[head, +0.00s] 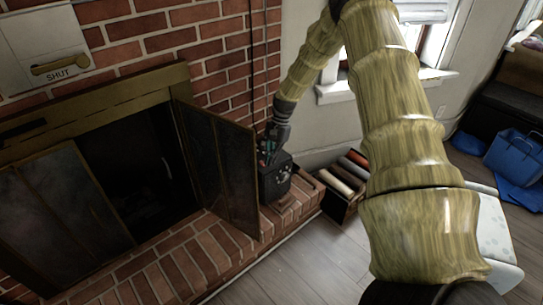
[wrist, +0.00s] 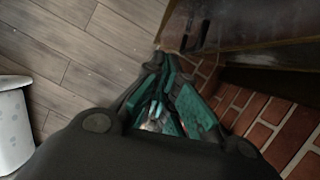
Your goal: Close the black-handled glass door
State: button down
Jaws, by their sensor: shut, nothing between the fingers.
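The fireplace's right glass door (head: 222,165) stands swung out from the brass frame, folded in panels, with its free edge out over the brick hearth. The door also shows at the top right of the wrist view (wrist: 260,38), with narrow dark marks near its corner that may be the black handle. My gripper (head: 267,151) is low at the right of the door's free edge. In the wrist view my gripper (wrist: 163,76) has its teal fingers together and empty, tips close to the door's corner; I cannot tell whether they touch.
The left glass door (head: 62,210) is also swung out. A dark box-like shape (head: 274,183) is on the hearth below my gripper. A crate of rolls (head: 346,178) stands right of the brick hearth (head: 172,262). Wooden floor (head: 305,258) is clear in front.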

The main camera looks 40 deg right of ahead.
jog(key=s+a+f+p, duration=0.1)
jog(key=s+a+f, duration=0.1)
jog(key=a+f, duration=0.4)
dwell(0.3)
jog(key=shift+s+r, duration=0.1)
jog(key=shift+s, duration=0.05)
